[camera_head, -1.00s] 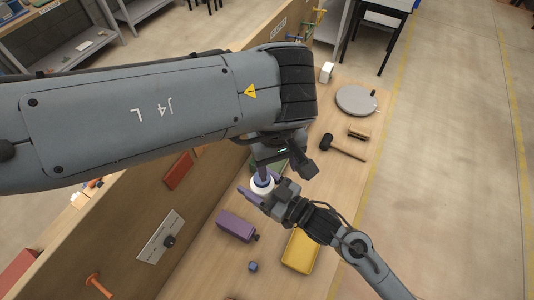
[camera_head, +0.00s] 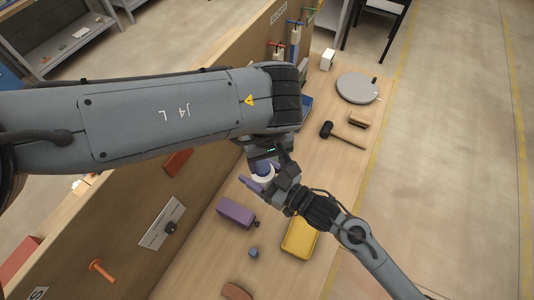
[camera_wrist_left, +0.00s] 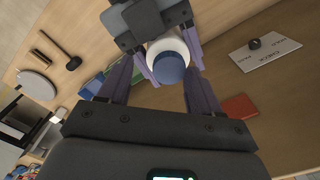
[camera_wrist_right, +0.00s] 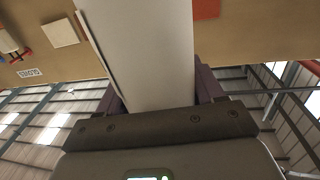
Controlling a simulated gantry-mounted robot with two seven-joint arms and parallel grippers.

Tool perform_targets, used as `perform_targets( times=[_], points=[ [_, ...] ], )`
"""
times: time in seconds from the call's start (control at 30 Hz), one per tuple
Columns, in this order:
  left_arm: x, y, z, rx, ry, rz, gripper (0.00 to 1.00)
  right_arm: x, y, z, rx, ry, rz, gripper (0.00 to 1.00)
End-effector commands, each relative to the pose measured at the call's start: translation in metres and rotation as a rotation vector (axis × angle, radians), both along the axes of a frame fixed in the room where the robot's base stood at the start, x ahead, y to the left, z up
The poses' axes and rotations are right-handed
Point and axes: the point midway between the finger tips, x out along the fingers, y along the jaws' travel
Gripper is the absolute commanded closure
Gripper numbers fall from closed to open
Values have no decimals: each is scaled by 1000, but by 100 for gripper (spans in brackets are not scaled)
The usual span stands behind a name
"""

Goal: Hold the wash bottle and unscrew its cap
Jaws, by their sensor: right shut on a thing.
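The wash bottle (camera_head: 262,178) is white with a blue cap (camera_wrist_left: 170,68). My right gripper (camera_head: 257,184) is shut on the bottle's body, which fills the middle of the right wrist view (camera_wrist_right: 145,50). My left gripper (camera_wrist_left: 160,80) is open, with its purple fingers on either side of the cap and apart from each other. In the head view my left gripper (camera_head: 268,156) is right above the cap, partly hidden by my left arm. Whether a finger touches the cap cannot be told.
A purple box-shaped bottle (camera_head: 236,211), a yellow tray (camera_head: 300,238) and a small blue cube (camera_head: 254,252) lie near the grippers. A mallet (camera_head: 343,135) and a grey disc (camera_head: 357,88) lie farther back. A wooden panel (camera_head: 125,210) bounds the bench at the left.

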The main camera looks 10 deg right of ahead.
Motion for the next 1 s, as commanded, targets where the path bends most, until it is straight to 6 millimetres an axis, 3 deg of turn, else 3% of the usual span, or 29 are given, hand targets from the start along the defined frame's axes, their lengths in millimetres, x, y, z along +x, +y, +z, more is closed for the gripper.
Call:
perform_targets(
  times=[0.03, 0.27, 0.67, 0.87, 1.0],
  points=[
    [-3, 2, -8, 8, 8, -4, 38, 1, 2, 21, 27, -44, 4, 100],
    [-3, 1, -8, 7, 8, -5, 38, 1, 2, 20, 25, -42, 4, 100],
    [-4, -2, -6, 0, 8, -10, 95, -1, 4, 17, 20, -36, 10, 100],
    [-3, -4, -6, -6, 8, 62, 95, -2, 6, 16, 19, -33, 15, 100],
    [-1, -5, -5, -8, 9, 324, 95, -2, 6, 16, 19, -33, 15, 100]
  ],
)
